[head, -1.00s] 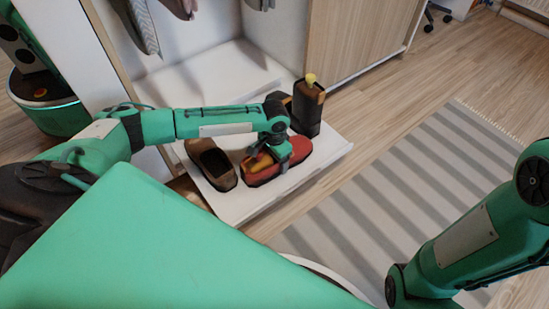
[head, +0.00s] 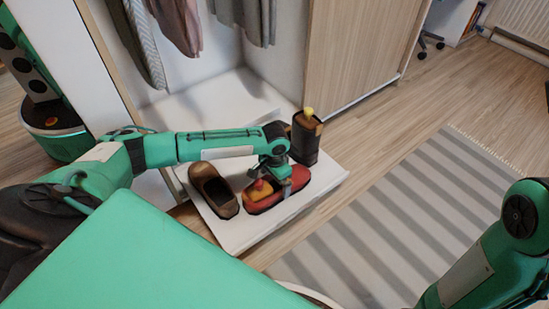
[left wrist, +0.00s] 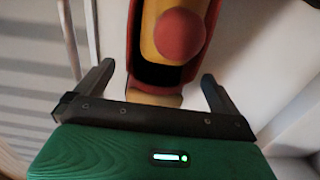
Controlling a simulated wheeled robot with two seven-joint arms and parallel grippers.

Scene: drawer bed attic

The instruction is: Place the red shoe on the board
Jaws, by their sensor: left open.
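The red shoe (head: 262,203) stands on a low white board (head: 255,236), on the right of a brown shoe. It has a dark lining and a yellow-orange insert with a round red knob, clear in the left wrist view (left wrist: 180,36). My left gripper (head: 280,182) is over the red shoe and hides part of it. In the left wrist view the open fingers (left wrist: 155,82) point toward one end of the shoe, with it ahead between them. I cannot tell whether they touch it. My right gripper is out of view; only its arm shows at right.
The brown shoe (head: 214,190) stands left of the red one. A dark boot with a yellow-knobbed insert (head: 305,138) stands behind it. A white step (head: 210,105) lies under hanging clothes. A striped rug (head: 400,215) covers open floor to the right.

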